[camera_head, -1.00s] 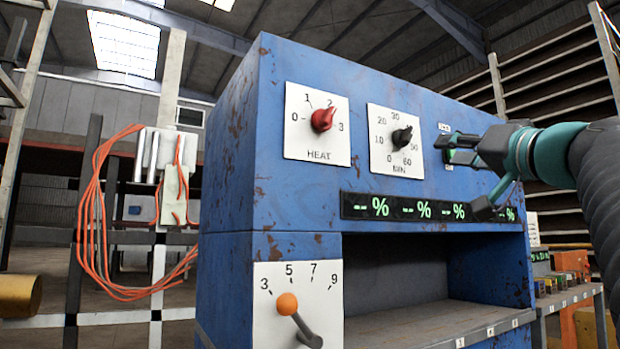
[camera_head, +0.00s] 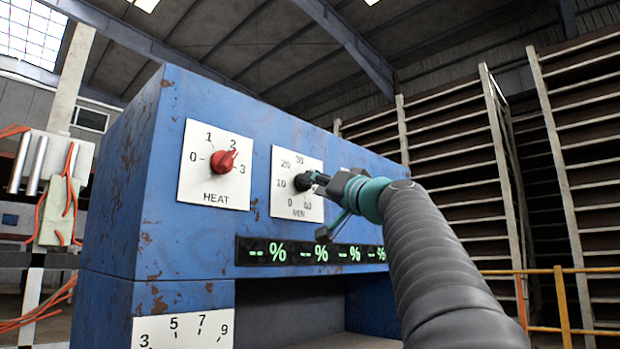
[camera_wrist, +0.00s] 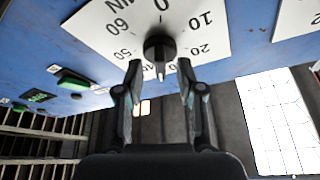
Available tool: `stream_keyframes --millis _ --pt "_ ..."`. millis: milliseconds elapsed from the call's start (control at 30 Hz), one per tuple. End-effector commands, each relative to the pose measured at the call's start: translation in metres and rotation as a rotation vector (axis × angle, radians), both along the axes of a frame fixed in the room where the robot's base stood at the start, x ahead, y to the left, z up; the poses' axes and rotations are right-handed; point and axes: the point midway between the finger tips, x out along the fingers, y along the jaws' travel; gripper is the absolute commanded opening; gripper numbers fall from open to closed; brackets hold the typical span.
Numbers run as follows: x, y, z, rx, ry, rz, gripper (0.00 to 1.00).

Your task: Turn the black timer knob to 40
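The black timer knob (camera_wrist: 160,48) sits on a white dial plate (camera_wrist: 112,28) marked MIN. In the wrist view its pale pointer points down, between the 20 and 50 sides; the 30 and 40 marks are not readable there. My gripper (camera_wrist: 160,68) is open, with one fingertip on each side of the knob's lower part. Small gaps seem to show between fingers and knob; contact cannot be told. In the head view the knob (camera_head: 302,182) is partly covered by my gripper (camera_head: 318,181), which reaches in from the right.
The blue machine (camera_head: 110,190) carries a red HEAT knob (camera_head: 224,160) left of the timer and a green percent display (camera_head: 300,252) below. In the wrist view, green buttons (camera_wrist: 75,80) lie left of the dial. An open recess is under the display.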

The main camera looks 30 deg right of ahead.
Motion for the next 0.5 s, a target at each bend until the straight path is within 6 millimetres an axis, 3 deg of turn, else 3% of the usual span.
stream_keyframes --millis 167,467,500 --pt "0.0115 0.002 0.0043 0.0 0.001 0.0 0.38" --pt "0.0126 0.0021 0.004 0.0 0.001 -0.001 0.38" --pt "0.0126 0.0021 0.004 0.0 0.001 -0.001 0.3"
